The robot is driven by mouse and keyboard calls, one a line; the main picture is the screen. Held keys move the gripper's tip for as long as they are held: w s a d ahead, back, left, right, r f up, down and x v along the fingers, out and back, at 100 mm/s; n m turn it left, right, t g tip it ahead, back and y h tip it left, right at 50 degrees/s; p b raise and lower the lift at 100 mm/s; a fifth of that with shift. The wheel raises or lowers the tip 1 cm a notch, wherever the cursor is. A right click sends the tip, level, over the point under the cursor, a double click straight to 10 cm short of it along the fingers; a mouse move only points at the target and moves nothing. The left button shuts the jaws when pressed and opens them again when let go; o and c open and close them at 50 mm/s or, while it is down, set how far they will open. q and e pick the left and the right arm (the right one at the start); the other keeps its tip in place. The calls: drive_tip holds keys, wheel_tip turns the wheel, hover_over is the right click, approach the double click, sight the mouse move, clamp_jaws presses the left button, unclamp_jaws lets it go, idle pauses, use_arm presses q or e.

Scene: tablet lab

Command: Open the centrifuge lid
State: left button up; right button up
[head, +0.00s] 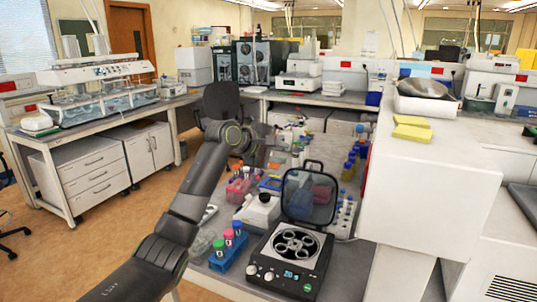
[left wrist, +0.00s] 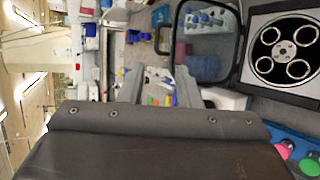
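The centrifuge (head: 290,262) is a dark box with a round rotor and a small display, on the bench at the front. Its clear, dark-framed lid (head: 310,196) stands raised at the back, so the rotor is uncovered. In the left wrist view the lid (left wrist: 207,45) is at upper middle and the rotor (left wrist: 285,50) at upper right. My left gripper (left wrist: 158,85) is open, its two fingers apart with nothing between them. In the head view its wrist is up and left of the lid, clear of it; the fingertips are hard to make out. My right gripper is not seen.
A blue rack with capped tubes (head: 228,250) stands left of the centrifuge. A white device (head: 258,210) and pink tube racks (head: 238,188) are behind it. A large white block (head: 425,185) bounds the bench on the right.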

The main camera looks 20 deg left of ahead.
use_arm(q)
drive_tip(key=shift+b+v, duration=0.5)
drive_tip(key=shift+v, duration=1.75)
drive_tip(key=shift+w, duration=0.1)
drive_tip(key=shift+c, duration=0.2)
